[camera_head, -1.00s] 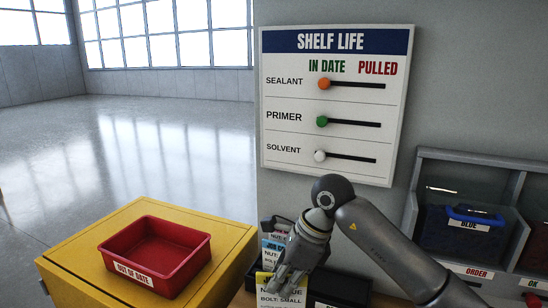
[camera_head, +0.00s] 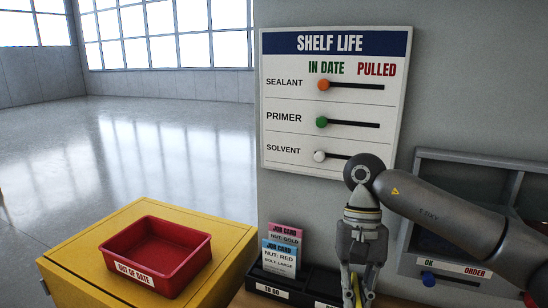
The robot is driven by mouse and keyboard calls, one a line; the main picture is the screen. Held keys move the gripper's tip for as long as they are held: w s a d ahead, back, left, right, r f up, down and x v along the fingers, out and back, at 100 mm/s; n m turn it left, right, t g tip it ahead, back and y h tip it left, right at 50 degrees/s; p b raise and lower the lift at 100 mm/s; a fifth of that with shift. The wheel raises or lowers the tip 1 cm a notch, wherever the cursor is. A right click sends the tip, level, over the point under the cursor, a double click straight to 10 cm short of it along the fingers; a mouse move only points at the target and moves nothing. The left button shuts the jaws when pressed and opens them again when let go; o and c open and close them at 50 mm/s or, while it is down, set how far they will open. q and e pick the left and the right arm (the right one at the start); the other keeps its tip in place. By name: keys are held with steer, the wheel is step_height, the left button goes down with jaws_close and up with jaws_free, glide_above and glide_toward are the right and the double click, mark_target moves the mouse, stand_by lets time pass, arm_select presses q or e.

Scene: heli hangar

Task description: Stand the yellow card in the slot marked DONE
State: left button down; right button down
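My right gripper (camera_head: 357,292) hangs pointing down at the bottom centre. A narrow yellow strip, the yellow card (camera_head: 356,290) seen nearly edge-on, shows between its fingers; they look shut on it. Its lower end is cut off by the picture edge. The black card rack (camera_head: 315,283) stands below and left of the gripper, with a TO DO label (camera_head: 272,291) on its left part. A second label (camera_head: 325,304) is mostly cut off, so I cannot read DONE. A pink card (camera_head: 285,233) and a blue card (camera_head: 280,257) stand above the TO DO part. My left gripper is not in view.
A SHELF LIFE board (camera_head: 290,152) with three sliders hangs on the wall behind. A red OUT OF DATE tray (camera_head: 127,268) sits on a yellow cabinet (camera_head: 75,262) at left. Grey bins (camera_head: 410,262) with a blue knob (camera_head: 428,279) stand at right, partly behind my arm.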

steer(key=s+d+r+n+h, duration=0.2)
steer(key=s+d+n, duration=0.1)
steer(key=d+n, duration=0.2)
steer(key=shift+s, duration=0.35)
steer(key=shift+a, duration=0.1)
